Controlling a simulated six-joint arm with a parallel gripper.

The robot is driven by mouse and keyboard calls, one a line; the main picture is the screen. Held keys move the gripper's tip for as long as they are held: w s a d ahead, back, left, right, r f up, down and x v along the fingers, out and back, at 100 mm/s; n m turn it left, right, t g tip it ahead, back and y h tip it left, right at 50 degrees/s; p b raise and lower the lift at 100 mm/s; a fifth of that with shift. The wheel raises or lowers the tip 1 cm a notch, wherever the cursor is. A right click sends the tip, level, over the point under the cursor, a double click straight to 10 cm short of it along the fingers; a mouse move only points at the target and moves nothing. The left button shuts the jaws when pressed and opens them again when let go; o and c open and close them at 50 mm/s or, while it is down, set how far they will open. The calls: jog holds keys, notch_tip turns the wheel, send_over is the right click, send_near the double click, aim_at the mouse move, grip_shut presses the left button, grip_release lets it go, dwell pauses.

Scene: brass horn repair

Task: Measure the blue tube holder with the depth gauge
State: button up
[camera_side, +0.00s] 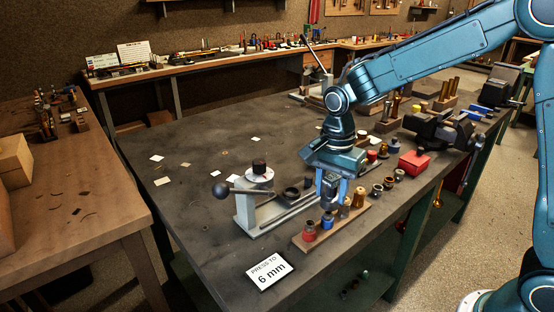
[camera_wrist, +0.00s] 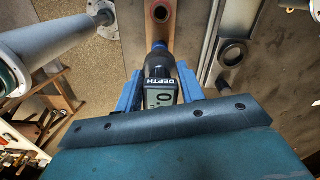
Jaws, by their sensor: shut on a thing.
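The blue tube holder (camera_side: 327,220) stands in a wooden rack (camera_side: 345,228) between a red holder (camera_side: 310,231) and a brown one (camera_side: 343,209). My gripper (camera_side: 334,192) is directly above the blue holder, pointing down. In the wrist view my gripper (camera_wrist: 160,88) is shut on the depth gauge (camera_wrist: 160,82), whose label reads DEPTH and whose display is partly cut off, showing a zero. The gauge body hides most of the blue holder in that view. I cannot tell whether the gauge touches the holder.
A grey lever press (camera_side: 250,205) stands left of the rack. A card reading "PRESS TO 6 mm" (camera_side: 269,271) lies in front. Several dark rings (camera_side: 388,182), a red box (camera_side: 414,163) and a vise (camera_side: 440,130) are to the right. The table's left part is mostly clear.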

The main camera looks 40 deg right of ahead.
aim_at(333, 177)
jog(key=shift+f, duration=1.85)
dwell(0.3)
jog(key=o, duration=1.3)
jog(key=shift+o, duration=0.4)
jog(key=shift+o, duration=1.1)
jog(key=shift+r, duration=0.15)
jog(key=shift+r, duration=3.3)
jog(key=shift+r, duration=0.1)
